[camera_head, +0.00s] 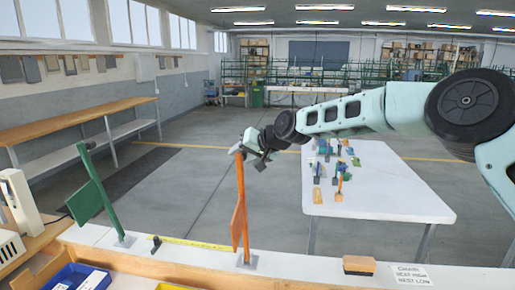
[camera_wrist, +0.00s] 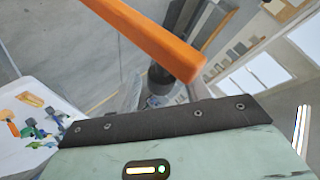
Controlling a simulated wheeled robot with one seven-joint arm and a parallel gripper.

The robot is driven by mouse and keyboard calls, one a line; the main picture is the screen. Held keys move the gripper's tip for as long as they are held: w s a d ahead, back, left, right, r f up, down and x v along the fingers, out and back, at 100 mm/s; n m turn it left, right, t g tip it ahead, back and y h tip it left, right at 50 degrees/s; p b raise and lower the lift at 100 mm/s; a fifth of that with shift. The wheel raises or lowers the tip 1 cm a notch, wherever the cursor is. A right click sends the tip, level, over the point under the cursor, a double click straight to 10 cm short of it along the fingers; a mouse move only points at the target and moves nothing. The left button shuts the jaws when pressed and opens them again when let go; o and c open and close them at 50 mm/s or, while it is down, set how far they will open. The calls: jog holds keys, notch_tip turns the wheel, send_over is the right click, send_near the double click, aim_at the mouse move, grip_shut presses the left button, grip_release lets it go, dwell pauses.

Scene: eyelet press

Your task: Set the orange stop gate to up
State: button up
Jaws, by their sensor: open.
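The orange stop gate (camera_head: 239,215) stands nearly upright on a small grey base on the white ledge, with a flat orange panel low on its bar. My gripper (camera_head: 249,153) is at the top end of that bar, open, with my arm reaching in from the right. In the wrist view the orange bar (camera_wrist: 150,40) crosses the upper middle, close to the camera. Whether the fingers touch the bar or straddle it I cannot tell.
A green gate (camera_head: 93,200) stands tilted on the ledge (camera_head: 300,268) at left. A yellow strip (camera_head: 190,243), an orange-brown block (camera_head: 359,265) and a text card (camera_head: 410,276) lie along it. A white table (camera_head: 390,205) with small parts stands behind at right.

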jog(key=b+v, duration=0.7)
jog(key=v, duration=1)
jog(key=shift+f, duration=0.1)
